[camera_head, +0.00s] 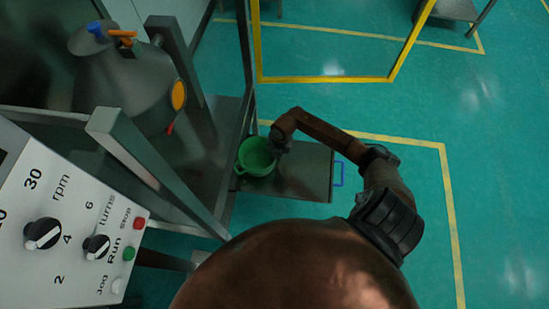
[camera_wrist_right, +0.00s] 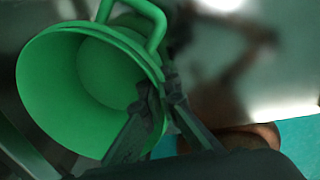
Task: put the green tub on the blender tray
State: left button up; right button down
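The green tub (camera_head: 256,157) has an open top and loop handles. It shows over the left part of a flat grey metal surface with a blue handle, beside the machine frame; I cannot tell whether it rests there or hangs just above. My right gripper (camera_head: 281,147) is at the tub's right rim. In the right wrist view the tub (camera_wrist_right: 90,85) fills the left side, and the right gripper's fingers (camera_wrist_right: 158,84) close on its rim, one inside the wall and one outside. No surface is clearly identifiable as the blender tray. My left gripper is not in view.
The grey metal surface (camera_head: 308,172) is bare right of the tub. A metal hopper (camera_head: 130,85) and frame posts stand at left. A control panel (camera_head: 65,225) with knobs fills the lower left. A yellow frame (camera_head: 325,79) stands at the back. Green floor lies open at right.

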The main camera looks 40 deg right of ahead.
jog(key=c, duration=2.7)
grip_release()
jog(key=shift+f, duration=0.1)
jog(key=o, duration=0.5)
jog(key=shift+o, duration=0.2)
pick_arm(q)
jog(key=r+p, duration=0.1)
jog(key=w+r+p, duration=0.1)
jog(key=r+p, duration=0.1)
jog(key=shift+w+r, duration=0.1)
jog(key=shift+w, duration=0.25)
pick_arm(e)
notch_tip(320, 180, up, 12)
jog(key=s, duration=0.1)
jog(key=shift+d, duration=0.45)
